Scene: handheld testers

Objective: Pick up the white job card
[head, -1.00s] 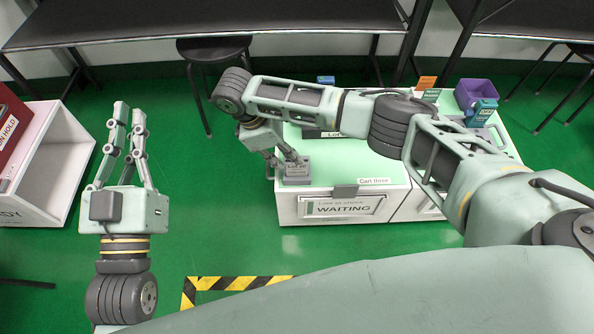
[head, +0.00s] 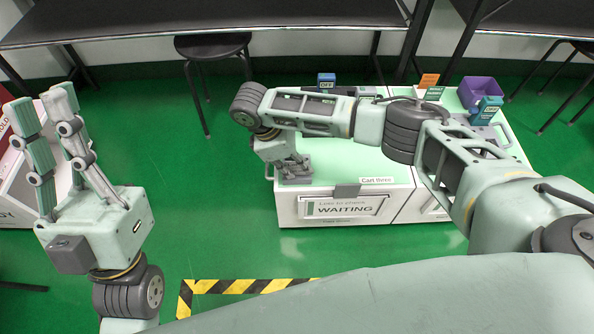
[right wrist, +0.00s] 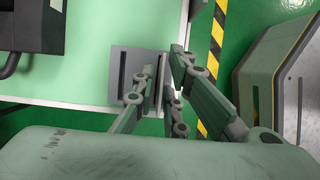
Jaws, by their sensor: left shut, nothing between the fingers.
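A small grey holder (head: 296,178) stands at the front left corner of the pale green cart top. The grey holder (right wrist: 122,72) also shows in the right wrist view, with a dark slot. My right gripper (head: 293,163) is down at this holder. In the right wrist view the right gripper (right wrist: 162,62) has its fingertips apart at the holder's right edge. My left gripper (head: 44,102) is shut and empty, pointing up at the far left, away from the cart.
A purple bin (head: 480,90), blue testers marked OFF (head: 326,83) and an orange card (head: 429,80) stand further back. A black stool (head: 212,46) is behind. Green floor is free left of the cart.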

